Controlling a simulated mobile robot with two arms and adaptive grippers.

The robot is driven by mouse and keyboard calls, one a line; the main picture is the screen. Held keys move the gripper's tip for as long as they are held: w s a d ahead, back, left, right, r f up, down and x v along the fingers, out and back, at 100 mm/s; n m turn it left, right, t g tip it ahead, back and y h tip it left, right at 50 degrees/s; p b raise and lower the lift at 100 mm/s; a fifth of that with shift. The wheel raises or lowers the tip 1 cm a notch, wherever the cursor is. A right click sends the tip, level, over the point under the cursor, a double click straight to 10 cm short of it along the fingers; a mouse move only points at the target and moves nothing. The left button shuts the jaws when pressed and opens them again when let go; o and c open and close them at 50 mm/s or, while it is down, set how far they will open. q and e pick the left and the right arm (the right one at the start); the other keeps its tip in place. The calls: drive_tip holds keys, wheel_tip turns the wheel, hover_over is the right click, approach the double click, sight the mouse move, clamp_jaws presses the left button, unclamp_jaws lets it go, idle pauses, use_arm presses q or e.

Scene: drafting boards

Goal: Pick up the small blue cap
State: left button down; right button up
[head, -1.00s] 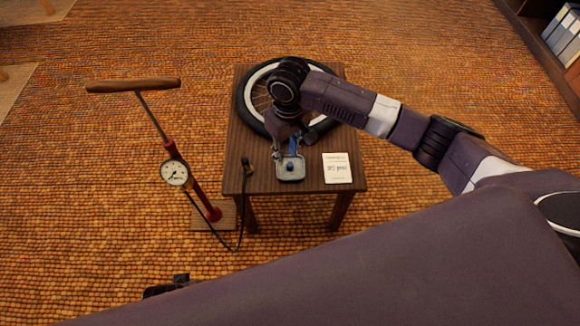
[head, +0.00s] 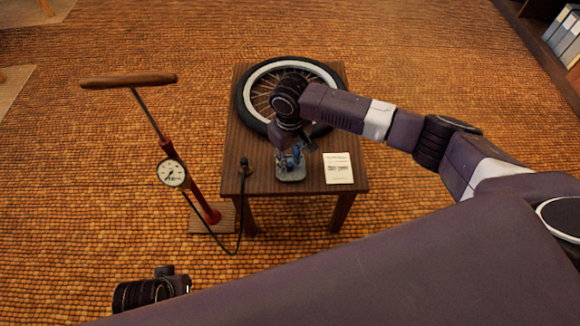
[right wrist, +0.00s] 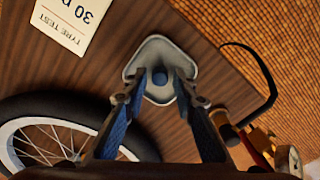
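The small blue cap (right wrist: 160,77) lies in a pale grey square tray (right wrist: 158,45) with rounded corners, shown in the right wrist view. My right gripper (right wrist: 158,86) is open, with one blue-padded finger to each side of the cap; I see no clear contact. In the head view the right gripper (head: 290,160) is over the tray (head: 291,179) near the table's front edge and hides most or all of the cap. My left gripper's fingers do not show.
A wheel with tyre (head: 248,110) lies on the back of the wooden table (head: 235,160). A printed card (head: 338,168) lies right of the tray. A hose end (head: 245,165) lies to its left. A red floor pump with gauge (head: 172,174) stands left of the table.

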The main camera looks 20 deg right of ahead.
sight(290, 164)
drive_tip(key=shift+f, duration=0.2)
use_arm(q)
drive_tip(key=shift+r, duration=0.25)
use_arm(e)
drive_tip(key=shift+c, duration=0.2)
drive_tip(key=c, duration=0.4)
drive_tip(key=shift+o, duration=0.2)
